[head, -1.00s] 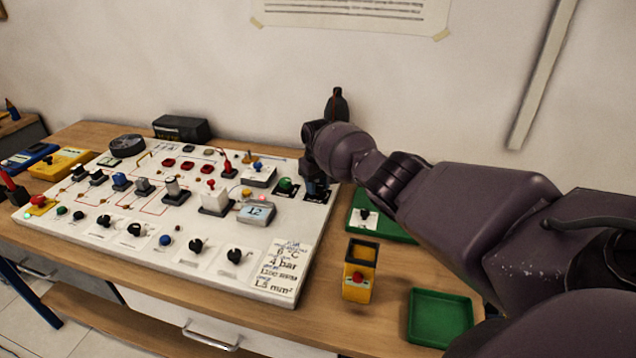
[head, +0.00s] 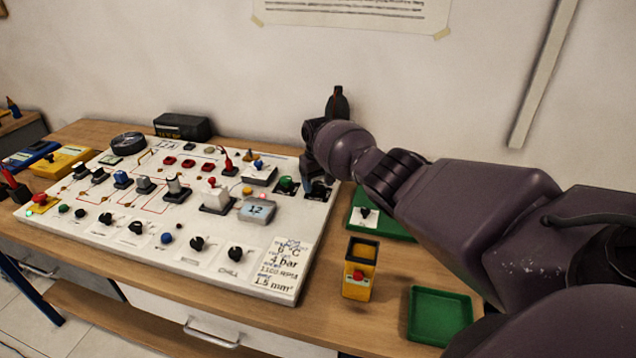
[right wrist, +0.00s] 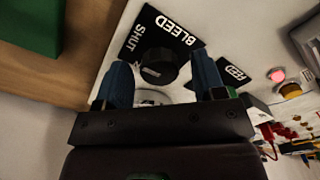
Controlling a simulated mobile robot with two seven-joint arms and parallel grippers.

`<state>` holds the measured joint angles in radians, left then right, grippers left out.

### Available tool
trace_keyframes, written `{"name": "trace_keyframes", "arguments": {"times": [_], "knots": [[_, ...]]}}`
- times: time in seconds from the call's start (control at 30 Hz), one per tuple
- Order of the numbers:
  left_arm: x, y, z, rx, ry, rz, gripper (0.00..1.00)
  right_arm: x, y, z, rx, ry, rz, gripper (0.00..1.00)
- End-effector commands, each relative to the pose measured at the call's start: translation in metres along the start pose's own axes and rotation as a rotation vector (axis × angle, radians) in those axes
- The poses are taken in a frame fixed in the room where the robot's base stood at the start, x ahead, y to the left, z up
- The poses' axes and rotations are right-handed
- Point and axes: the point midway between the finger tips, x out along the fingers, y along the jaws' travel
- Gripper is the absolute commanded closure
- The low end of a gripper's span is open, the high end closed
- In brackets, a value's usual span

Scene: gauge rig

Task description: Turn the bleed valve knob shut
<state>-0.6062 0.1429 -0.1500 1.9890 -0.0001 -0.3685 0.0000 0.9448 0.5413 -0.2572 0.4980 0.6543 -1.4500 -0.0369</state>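The bleed valve knob (right wrist: 158,66) is black and round and sits on a black plate (right wrist: 178,32) lettered BLEED and SHUT, in the right wrist view. My right gripper (right wrist: 161,76) is open, its two blue fingers on either side of the knob with a visible gap to each. I cannot tell how deep the fingertips reach. A pointer mark on the knob is not clear. My left gripper is not in view.
A green knob (head: 286,183) is close left of my right gripper. A display box (head: 257,210) and several switches and knobs crowd the panel. A green plate with a knob (head: 364,216), a yellow box (head: 359,270) and a green tray (head: 440,316) are to the right.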

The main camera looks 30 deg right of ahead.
Motion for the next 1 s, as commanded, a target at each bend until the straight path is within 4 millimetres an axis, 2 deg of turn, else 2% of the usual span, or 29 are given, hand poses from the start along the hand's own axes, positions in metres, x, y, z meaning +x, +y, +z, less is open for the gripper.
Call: {"name": "trace_keyframes", "arguments": {"times": [0.27,0.53,0.73,1.0], "knots": [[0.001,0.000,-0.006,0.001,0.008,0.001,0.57,-0.005,0.000,0.000,0.000,0.000,0.000,0.37],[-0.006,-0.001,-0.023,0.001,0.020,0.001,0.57,-0.049,0.001,0.000,-0.001,0.003,0.000,0.37],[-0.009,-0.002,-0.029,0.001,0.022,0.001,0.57,-0.082,0.000,0.000,-0.001,0.002,0.000,0.37],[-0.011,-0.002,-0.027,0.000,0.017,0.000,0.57,-0.106,0.000,0.000,0.000,0.000,0.000,0.37]]}}
